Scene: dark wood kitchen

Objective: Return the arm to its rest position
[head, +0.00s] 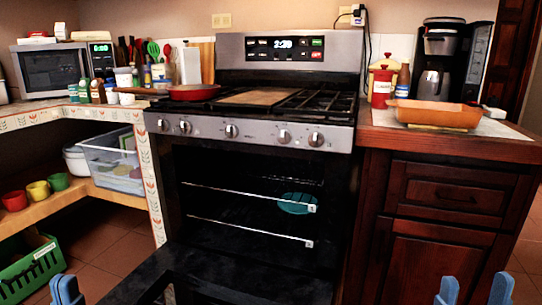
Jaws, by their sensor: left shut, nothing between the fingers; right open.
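My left gripper (66,291) shows at the bottom left edge, its blue fingertips together with nothing between them. My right gripper (474,290) shows at the bottom right, its two blue fingers apart and empty, in front of the wooden cabinet (440,245). Only the fingertips of both grippers show; both arms are out of view. Neither gripper appears to touch anything.
The oven door (215,285) hangs open between my grippers. A teal dish (298,203) sits inside on a rack. A red pan (192,92) is on the stove. An orange dish (437,114) stands on the right counter. A green crate (30,268) is at lower left.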

